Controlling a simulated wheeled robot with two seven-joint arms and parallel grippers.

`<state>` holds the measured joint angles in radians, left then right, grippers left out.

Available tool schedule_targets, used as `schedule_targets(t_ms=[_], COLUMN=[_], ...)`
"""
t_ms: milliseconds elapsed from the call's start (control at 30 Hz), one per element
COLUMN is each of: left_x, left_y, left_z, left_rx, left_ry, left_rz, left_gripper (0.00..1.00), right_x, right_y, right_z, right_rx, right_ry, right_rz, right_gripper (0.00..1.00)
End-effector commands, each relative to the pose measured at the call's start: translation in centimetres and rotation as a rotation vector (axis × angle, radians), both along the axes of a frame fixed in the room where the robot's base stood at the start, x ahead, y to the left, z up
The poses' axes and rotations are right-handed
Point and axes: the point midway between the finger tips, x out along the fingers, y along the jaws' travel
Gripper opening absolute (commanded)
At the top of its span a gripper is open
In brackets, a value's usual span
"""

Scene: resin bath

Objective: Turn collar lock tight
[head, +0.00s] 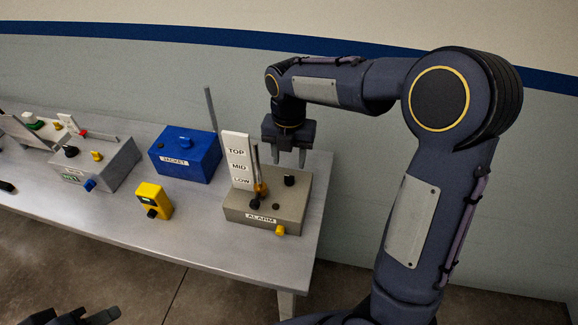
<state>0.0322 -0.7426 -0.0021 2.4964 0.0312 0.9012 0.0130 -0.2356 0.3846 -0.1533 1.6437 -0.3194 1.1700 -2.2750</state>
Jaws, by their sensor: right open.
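The grey-brown ALARM box (236,212) stands near the right end of the table. On it stand a white board (237,150) marked TOP, MID and LOW and a thin upright rod (255,163). A small brass-coloured collar (261,188) sits low on the rod, about level with LOW. A black knob (254,203) is just below it; I cannot tell which part is the collar lock. My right gripper (289,158) points down, open and empty, above the back right of the box, apart from the collar. Part of my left gripper (88,316) shows at the bottom left edge.
A black knob (289,180) stands up on the box under my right gripper, and a yellow knob (281,230) is on its front. A blue JACKET box (184,156), a yellow device (153,201) and a grey box (103,165) stand to the left. The table front (190,235) is clear.

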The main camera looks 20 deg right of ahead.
Motion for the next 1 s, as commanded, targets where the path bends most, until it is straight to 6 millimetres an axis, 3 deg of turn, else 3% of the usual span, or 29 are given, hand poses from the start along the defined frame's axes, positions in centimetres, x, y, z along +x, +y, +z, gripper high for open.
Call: schedule_targets(t_ms=[333, 733, 1000], left_x=[0.0, 0.0, 0.0], left_y=[0.0, 0.0, 0.0], left_z=[0.4, 0.4, 0.4], left_rx=[0.0, 0.0, 0.0], left_ry=[0.0, 0.0, 0.0], left_rz=[0.0, 0.0, 0.0], left_gripper=[0.36, 0.36, 0.36], right_x=[-0.1, -0.1, -0.1], right_y=[0.0, 0.0, 0.0], right_z=[-5.3, -6.2, -6.2], right_rx=[0.001, 0.002, 0.002], right_ry=[0.003, 0.0, 0.0], right_rz=[-0.004, -0.005, -0.005], right_gripper=[0.45, 0.45, 0.1])
